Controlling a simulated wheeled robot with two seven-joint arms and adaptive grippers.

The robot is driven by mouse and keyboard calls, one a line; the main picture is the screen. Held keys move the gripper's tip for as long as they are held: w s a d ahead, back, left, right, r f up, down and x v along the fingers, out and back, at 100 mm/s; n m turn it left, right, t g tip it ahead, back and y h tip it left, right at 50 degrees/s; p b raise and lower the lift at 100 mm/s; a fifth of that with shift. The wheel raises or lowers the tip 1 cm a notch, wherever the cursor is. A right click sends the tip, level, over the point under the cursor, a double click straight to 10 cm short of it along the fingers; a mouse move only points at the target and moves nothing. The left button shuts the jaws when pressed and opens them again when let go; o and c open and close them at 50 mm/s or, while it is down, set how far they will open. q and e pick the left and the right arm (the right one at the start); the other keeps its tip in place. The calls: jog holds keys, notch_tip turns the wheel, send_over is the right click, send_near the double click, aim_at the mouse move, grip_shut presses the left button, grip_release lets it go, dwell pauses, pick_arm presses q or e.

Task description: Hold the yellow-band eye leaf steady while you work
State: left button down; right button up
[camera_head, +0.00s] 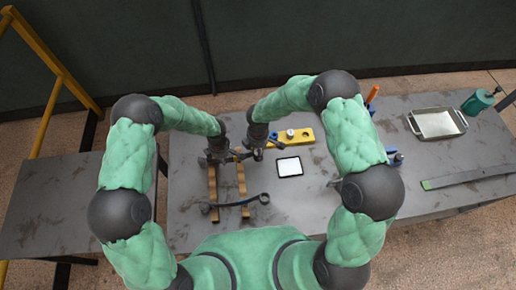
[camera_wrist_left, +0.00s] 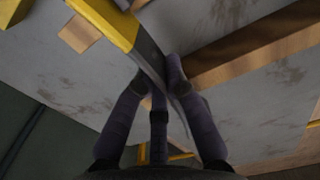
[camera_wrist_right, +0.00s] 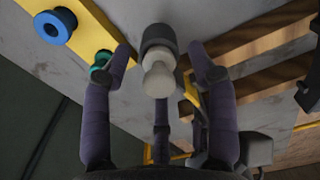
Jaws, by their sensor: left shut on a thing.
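The yellow-band eye leaf (camera_wrist_left: 154,58) runs through my left gripper's fingers in the left wrist view, its yellow band (camera_wrist_left: 108,24) beyond the fingertips. My left gripper (camera_wrist_left: 157,75) is shut on the leaf; in the head view the gripper (camera_head: 217,157) is above the wooden rails. My right gripper (camera_wrist_right: 160,50) is close beside it, at right (camera_head: 258,152) in the head view. Its fingers are apart, with a dark-topped pale cylindrical piece (camera_wrist_right: 159,75) between them and gaps on both sides. The leaf's far ends are hidden or too small to make out.
Two wooden rails (camera_head: 212,187) carry another dark leaf (camera_head: 236,205) near the front.

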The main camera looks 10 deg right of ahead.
jog(key=o, duration=0.4)
jog(key=shift+r, duration=0.15)
jog(key=shift+r, duration=3.4)
